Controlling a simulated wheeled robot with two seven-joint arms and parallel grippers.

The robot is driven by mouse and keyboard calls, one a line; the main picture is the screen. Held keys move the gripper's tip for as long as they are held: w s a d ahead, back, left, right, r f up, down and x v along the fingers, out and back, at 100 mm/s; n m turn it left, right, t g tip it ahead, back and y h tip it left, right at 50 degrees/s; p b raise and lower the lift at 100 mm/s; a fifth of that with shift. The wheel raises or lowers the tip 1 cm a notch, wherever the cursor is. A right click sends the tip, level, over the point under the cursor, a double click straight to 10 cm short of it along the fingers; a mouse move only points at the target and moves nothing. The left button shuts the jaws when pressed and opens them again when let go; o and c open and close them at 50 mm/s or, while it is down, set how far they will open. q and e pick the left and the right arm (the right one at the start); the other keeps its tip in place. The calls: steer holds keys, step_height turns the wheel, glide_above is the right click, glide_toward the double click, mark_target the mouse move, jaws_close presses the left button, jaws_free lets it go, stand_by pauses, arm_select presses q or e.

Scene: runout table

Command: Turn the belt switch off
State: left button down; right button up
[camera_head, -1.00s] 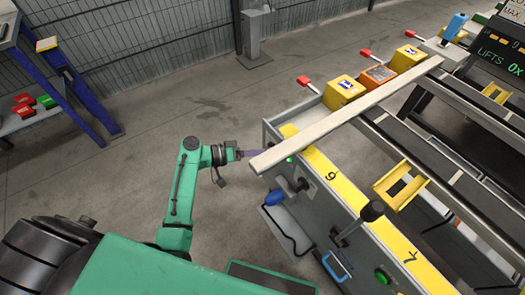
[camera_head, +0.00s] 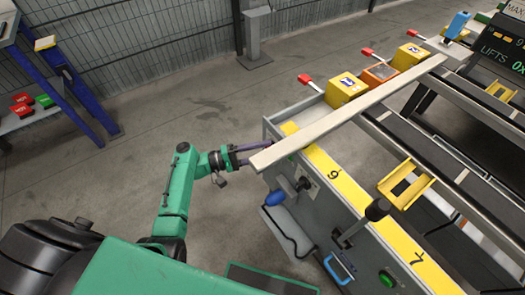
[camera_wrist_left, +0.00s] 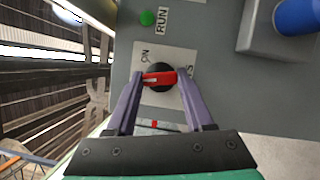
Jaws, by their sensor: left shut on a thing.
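The belt switch (camera_wrist_left: 160,79) is a round black knob with a red handle on a pale plate, in the left wrist view. The handle lies nearly level across the knob. An "ON" label sits above it, and a label at the right is partly covered by a finger. My left gripper (camera_wrist_left: 160,88) has its purple fingers on either side of the knob and is shut on it. In the head view, my left gripper (camera_head: 248,155) reaches the near end of the grey cabinet, where the switch is hidden. My right gripper is not in view.
A green RUN lamp (camera_wrist_left: 147,18) is above the switch. A blue object (camera_wrist_left: 298,14) stands out at the upper right. A long pale beam (camera_head: 345,115) lies over the cabinet (camera_head: 300,215) close to my fingers. Open floor (camera_head: 190,80) lies left of the cabinet.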

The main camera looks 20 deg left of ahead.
arm_select(q)
steer(key=shift+f+n+t+h, duration=0.15)
steer(key=shift+n+t, duration=0.55)
steer(key=shift+n, duration=1.05)
steer(key=shift+f+n+t+h, duration=0.15)
steer(key=shift+n+t, duration=0.55)
steer(key=shift+n, duration=1.05)
steer(key=shift+r, duration=0.1)
steer(key=shift+c, duration=1.4)
jaws_free()
